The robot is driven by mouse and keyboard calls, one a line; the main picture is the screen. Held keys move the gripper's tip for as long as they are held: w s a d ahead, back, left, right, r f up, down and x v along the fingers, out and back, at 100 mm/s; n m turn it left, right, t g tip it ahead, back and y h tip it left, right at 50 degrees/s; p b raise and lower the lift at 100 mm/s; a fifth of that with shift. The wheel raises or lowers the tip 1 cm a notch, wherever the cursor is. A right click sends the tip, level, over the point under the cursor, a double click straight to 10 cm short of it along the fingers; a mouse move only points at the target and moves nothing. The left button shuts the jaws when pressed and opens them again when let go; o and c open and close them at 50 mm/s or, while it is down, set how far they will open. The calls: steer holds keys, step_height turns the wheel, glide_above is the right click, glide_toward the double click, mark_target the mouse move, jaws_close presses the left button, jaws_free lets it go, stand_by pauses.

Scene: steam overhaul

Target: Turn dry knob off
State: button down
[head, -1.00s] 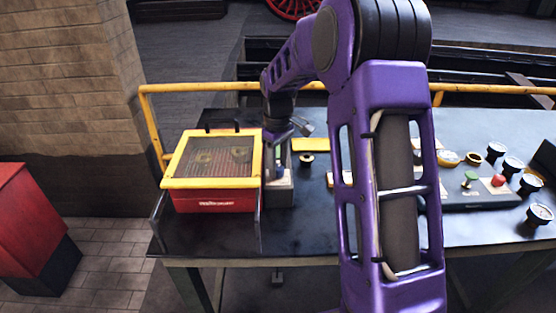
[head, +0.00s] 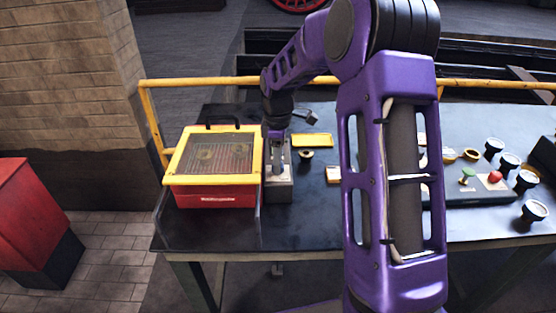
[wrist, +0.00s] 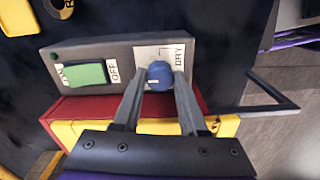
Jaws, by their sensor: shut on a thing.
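The dry knob (wrist: 159,75) is a round blue knob on a white plate marked DRY, on a grey control box (wrist: 120,58) in the wrist view. My gripper (wrist: 154,80) is shut on it, with one finger on each side of the knob. A green switch (wrist: 88,74) marked ON and OFF sits beside it on the same box. In the head view the grey box (head: 279,190) stands at the right side of a red and yellow case (head: 213,195), and my gripper is above it.
A yellow tray (head: 312,140) and a small dark round part (head: 305,155) lie right of the box. Several gauges (head: 535,211) and a panel with red and green knobs (head: 480,188) are at the right. A yellow rail (head: 205,83) runs along the back.

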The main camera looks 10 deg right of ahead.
steer(key=shift+r, duration=0.1)
steer(key=c, duration=0.7)
jaws_free()
step_height(320, 180, up, 17)
steer(key=shift+r, duration=0.2)
